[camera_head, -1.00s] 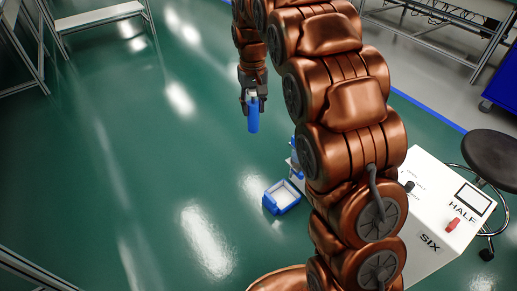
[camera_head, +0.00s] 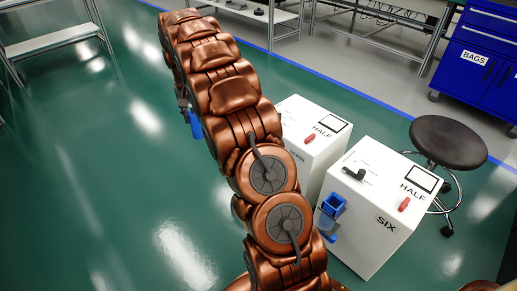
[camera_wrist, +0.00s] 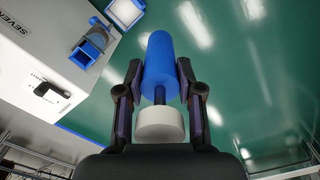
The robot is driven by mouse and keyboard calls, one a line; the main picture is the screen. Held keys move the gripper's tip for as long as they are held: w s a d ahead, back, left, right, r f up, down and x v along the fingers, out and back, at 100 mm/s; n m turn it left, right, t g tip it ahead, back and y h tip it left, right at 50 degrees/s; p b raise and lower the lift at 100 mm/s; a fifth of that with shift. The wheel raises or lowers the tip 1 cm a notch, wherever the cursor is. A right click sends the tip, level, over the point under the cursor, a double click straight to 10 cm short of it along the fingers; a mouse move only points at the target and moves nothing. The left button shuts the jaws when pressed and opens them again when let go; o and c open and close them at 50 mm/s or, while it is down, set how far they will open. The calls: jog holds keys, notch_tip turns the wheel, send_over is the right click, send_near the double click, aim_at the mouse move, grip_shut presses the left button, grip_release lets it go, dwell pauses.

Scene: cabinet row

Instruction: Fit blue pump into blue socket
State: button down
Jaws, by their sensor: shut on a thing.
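The blue pump is a blue cylinder with a dark stem and a pale round end. In the wrist view the pump (camera_wrist: 160,62) sits between the two fingers of my gripper (camera_wrist: 158,82), which is shut on it. In the head view the pump (camera_head: 195,125) hangs below my gripper (camera_head: 183,103), over the green floor, partly hidden by my arm. A blue square socket (camera_wrist: 88,47) is on the side of a white cabinet marked SEVEN, upper left of the pump in the wrist view and apart from it. Another blue socket (camera_head: 333,206) is on the cabinet marked SIX.
The SIX cabinet (camera_head: 385,238) stands at the right, with a second white cabinet (camera_head: 312,135) behind it, partly covered by my arm. A black stool (camera_head: 448,142) and blue BAGS drawers (camera_head: 478,58) are farther right. The green floor (camera_head: 90,200) at left is clear.

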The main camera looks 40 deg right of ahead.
jog(key=s+d+f+m, duration=0.2)
jog(key=d+f+m, duration=0.1)
jog(key=d, duration=0.5)
jog(key=s+d+f+m, duration=0.2)
jog(key=d+f+m, duration=0.1)
jog(key=d, duration=0.6)
jog(key=s+d+f+m, duration=0.2)
jog(key=d+f+m, duration=0.1)
jog(key=d, duration=0.5)
notch_tip(320, 180, down, 9)
jog(key=shift+w+f+b, duration=0.1)
jog(key=shift+b, duration=0.9)
jog(key=shift+f, duration=0.1)
jog(key=c, duration=0.7)
grip_release()
jog(key=shift+c, duration=0.2)
